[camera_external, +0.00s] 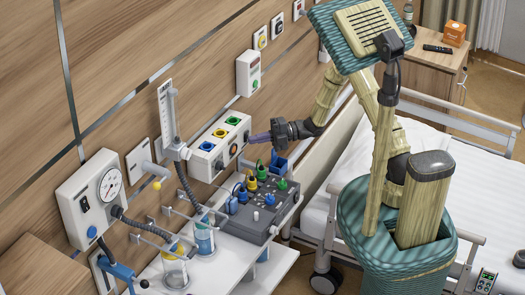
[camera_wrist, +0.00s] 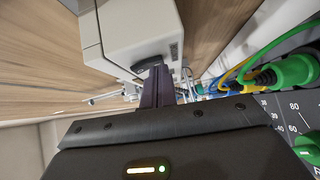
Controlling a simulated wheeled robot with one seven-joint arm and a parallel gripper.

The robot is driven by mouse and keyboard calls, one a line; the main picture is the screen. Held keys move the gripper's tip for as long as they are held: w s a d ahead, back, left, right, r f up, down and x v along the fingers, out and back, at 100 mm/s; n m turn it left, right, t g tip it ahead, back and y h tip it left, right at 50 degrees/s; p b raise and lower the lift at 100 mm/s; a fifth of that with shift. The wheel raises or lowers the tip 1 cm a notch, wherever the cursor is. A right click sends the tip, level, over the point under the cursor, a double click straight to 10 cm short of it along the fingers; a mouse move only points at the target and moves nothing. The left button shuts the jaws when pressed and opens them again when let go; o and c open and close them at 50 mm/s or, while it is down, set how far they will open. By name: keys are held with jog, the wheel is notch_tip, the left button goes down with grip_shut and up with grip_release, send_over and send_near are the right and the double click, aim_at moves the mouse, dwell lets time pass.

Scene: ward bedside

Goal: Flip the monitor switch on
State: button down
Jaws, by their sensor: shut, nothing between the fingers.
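A white wall box (camera_external: 206,160) with blue, yellow and green round fittings on top is at the centre of the external view. In the wrist view the box (camera_wrist: 118,22) is close ahead, with a dark switch-like part (camera_wrist: 150,63) on its face. I cannot tell which way that part is set, or whether it is the monitor switch. My gripper (camera_external: 252,138) is shut and empty, its fingertips at the box's right end. In the wrist view the purple-grey fingers (camera_wrist: 157,76) point at the dark part and partly cover it; contact is unclear.
A grey console (camera_external: 255,222) with knobs and blue, yellow and green plugs stands just below my gripper. Hoses and a gauge unit (camera_external: 92,198) are at the left. A bed (camera_external: 440,175) is at the right. A smaller white box (camera_external: 248,73) hangs above.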

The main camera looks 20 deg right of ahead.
jog(key=shift+p, duration=0.4)
jog(key=s+d+b, duration=0.1)
jog(key=d+b, duration=0.1)
jog(key=d, duration=0.4)
jog(key=s+d+f+b, duration=0.1)
jog(key=d+b, duration=0.2)
jog(key=d, duration=0.3)
jog(key=shift+s+d+f+b, duration=0.2)
jog(key=shift+s+d+b, duration=0.1)
jog(key=shift+s+d, duration=0.1)
jog(key=shift+w, duration=0.15)
